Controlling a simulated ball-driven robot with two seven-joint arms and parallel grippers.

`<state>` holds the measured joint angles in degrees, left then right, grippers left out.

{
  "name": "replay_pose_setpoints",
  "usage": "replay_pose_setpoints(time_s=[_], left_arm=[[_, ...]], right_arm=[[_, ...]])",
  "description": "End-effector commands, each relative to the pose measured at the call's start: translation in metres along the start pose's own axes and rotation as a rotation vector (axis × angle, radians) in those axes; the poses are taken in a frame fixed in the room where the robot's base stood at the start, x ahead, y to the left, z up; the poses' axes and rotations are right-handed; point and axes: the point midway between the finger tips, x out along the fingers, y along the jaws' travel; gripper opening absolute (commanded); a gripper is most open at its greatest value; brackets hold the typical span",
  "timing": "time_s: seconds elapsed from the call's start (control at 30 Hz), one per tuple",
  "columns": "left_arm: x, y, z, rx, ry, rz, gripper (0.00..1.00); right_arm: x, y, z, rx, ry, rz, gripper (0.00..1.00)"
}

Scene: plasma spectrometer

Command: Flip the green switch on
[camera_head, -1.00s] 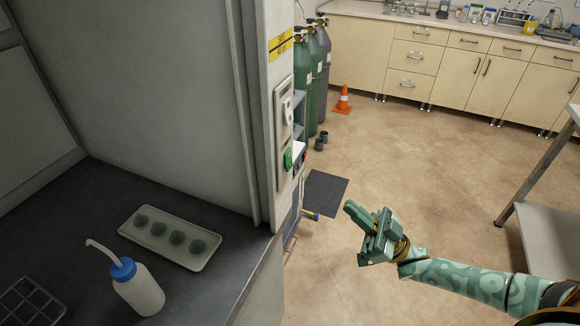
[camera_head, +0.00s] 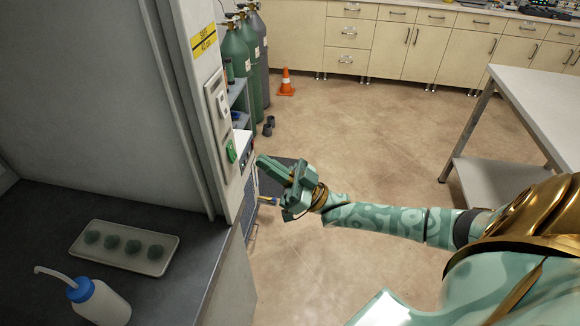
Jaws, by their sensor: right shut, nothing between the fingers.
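The green switch (camera_head: 231,152) sits low on a pale switch panel (camera_head: 213,110) on the narrow front edge of the cabinet wall. A white switch (camera_head: 222,103) is above it on the same panel. My right gripper (camera_head: 265,164) is just right of the green switch in the head view and a little lower, with its fingers pointing left toward the panel. Its fingers are together with nothing between them. A gap shows between the fingertips and the switch. My left gripper is out of view.
A dark counter (camera_head: 40,215) at left holds a tray (camera_head: 75,245) of several round green pieces and a wash bottle (camera_head: 103,303). Gas cylinders (camera_head: 236,55) and an orange cone (camera_head: 286,83) stand behind. A table (camera_head: 545,100) is at right. The floor between is open.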

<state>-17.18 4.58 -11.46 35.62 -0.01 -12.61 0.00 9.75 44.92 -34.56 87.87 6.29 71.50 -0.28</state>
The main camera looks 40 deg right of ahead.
Motion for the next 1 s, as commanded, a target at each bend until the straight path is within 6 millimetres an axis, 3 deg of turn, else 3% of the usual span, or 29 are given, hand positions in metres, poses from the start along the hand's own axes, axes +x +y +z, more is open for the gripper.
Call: replay_pose_setpoints(time_s=[0.3,0.73,0.9,1.0], left_arm=[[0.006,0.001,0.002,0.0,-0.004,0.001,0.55],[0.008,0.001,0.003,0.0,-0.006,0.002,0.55],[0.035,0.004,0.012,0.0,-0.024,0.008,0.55],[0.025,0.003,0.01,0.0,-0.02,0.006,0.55]], right_arm=[[0.026,0.0,0.027,0.001,-0.001,0.001,0.0],[0.029,0.0,0.03,0.001,0.003,0.0,0.0],[0.029,0.0,0.046,0.005,0.078,0.003,0.0],[0.033,0.0,0.037,0.0,0.071,0.0,0.0]])
